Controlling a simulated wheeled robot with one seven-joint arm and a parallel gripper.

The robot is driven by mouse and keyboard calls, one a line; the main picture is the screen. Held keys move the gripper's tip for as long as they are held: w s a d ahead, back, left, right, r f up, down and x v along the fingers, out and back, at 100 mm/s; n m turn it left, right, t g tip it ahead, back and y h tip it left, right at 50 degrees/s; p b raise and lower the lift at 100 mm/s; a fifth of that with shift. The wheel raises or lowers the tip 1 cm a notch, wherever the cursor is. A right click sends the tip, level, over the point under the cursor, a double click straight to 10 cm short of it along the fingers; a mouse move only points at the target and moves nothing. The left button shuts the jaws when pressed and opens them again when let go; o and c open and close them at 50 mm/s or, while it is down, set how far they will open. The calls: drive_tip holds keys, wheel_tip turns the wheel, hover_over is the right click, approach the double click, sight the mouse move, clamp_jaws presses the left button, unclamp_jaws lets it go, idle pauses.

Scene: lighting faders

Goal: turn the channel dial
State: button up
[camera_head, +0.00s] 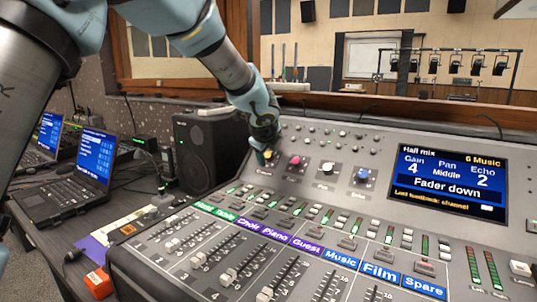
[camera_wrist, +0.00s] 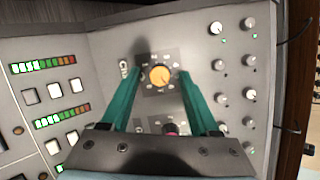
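The channel dial (camera_wrist: 161,75) is an orange knob with a ring of small marks on the sloped mixer panel, seen in the wrist view. In the head view only a bit of the orange channel dial (camera_head: 267,154) shows under my gripper (camera_head: 263,150). In the wrist view my gripper (camera_wrist: 158,73) has two teal fingers spread apart, one on each side of the dial, with gaps between them and the knob. Whether the tips are at knob height is unclear. The screen (camera_head: 447,182) reads "6 Music", Gain 4, Pan Middle, Echo 2, "Fader down".
A pink knob (camera_head: 295,160), a white knob (camera_head: 327,168) and a blue knob (camera_head: 361,175) sit in a row to the right. Small knobs (camera_head: 325,132) lie behind. A black speaker (camera_head: 203,150) and laptops (camera_head: 95,160) stand left of the mixer.

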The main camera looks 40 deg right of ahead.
drive_tip(key=v, duration=1)
drive_tip(key=shift+s+a+r, duration=0.2)
drive_tip(key=shift+r, duration=0.1)
drive_tip(key=w+a+f+n+y+p, duration=0.15)
drive_tip(key=w+a+n, duration=0.3)
drive_tip(key=a, duration=0.45)
drive_tip(key=w+a+f+n+y+p, duration=0.1)
drive_tip(key=w+a+f+n+y, duration=0.2)
drive_tip(key=a+n, duration=0.5)
drive_tip(key=w+a+f+n+y+p, duration=0.1)
drive_tip(key=w+a+f+n+p, duration=0.3)
drive_tip(key=a, duration=0.7)
drive_tip(key=s+a+f+n+g, duration=0.1)
drive_tip(key=s+a+n, duration=0.3)
drive_tip(key=a+n, duration=0.4)
drive_tip(key=s+a+n+g+y+p, duration=0.1)
drive_tip(key=s+a+n+g, duration=0.2)
drive_tip(key=a+n, duration=0.6)
drive_tip(key=s+a, duration=0.1)
drive_tip(key=a, duration=0.6)
drive_tip(key=shift+a+f, duration=0.35)
drive_tip(key=shift+a, duration=0.05)
drive_tip(key=shift+c, duration=0.3)
